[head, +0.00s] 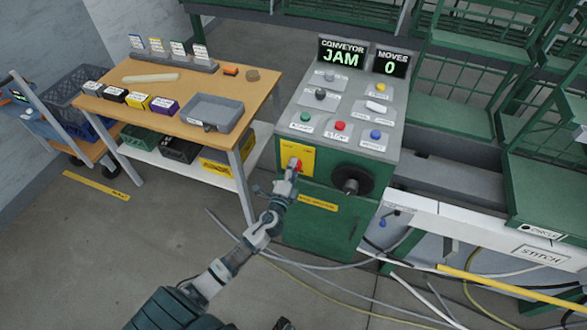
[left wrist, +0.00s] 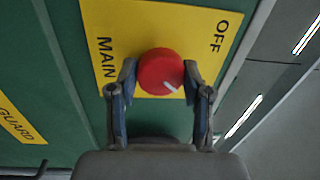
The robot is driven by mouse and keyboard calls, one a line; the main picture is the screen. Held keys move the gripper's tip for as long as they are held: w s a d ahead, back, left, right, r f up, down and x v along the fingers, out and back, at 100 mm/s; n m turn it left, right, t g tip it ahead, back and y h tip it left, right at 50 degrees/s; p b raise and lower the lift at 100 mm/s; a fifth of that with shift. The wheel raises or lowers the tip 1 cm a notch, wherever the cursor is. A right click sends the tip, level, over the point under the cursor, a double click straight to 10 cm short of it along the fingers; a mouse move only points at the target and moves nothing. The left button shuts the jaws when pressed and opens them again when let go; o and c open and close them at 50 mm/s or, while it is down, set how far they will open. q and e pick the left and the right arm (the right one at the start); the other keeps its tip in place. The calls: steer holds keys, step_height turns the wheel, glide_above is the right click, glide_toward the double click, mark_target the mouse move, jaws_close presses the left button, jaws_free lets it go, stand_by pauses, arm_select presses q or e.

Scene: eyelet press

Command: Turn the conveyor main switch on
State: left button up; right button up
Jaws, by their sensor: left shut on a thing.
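The main switch is a red round knob (head: 295,164) on a yellow plate (head: 308,160) on the front of the green console. In the left wrist view the knob (left wrist: 160,70) sits between the words MAIN and OFF on the yellow plate (left wrist: 120,22), and its white mark points to the lower right. My left gripper (head: 292,171) reaches the knob from the front and is shut on it, one finger on each side.
The console display (head: 342,53) reads CONVEYOR JAM, and the other display (head: 390,62) reads MOVES 0. A black handwheel (head: 366,181) stands out just right of the switch. A wooden workbench (head: 110,110) is at left. Cables (head: 330,265) lie on the floor.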

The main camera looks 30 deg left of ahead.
arm_select(q)
steer(key=o, duration=1.2)
steer(key=shift+f, duration=0.35)
steer(key=shift+c, duration=0.2)
steer(key=shift+w+r, duration=0.1)
steer(key=v, duration=1.2)
